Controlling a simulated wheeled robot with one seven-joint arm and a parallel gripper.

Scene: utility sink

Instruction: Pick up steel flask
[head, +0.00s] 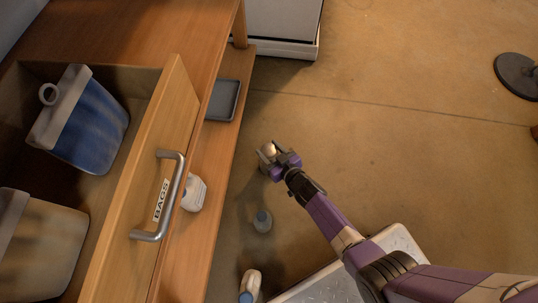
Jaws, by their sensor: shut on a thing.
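The steel flask (269,149), seen from above as a small shiny rounded top, is between the jaws of my gripper (267,157) in the head view. The purple gripper is shut on it, over the floor to the right of the wooden cabinet. The jaws and the steep view hide much of the flask's body. I cannot tell whether its base touches the floor.
A small grey bottle (262,222) stands on the floor below the gripper. Another bottle (250,284) is near the bottom edge. The open drawer (178,120) juts out at left, holding large containers. The floor (400,130) at right is mostly clear.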

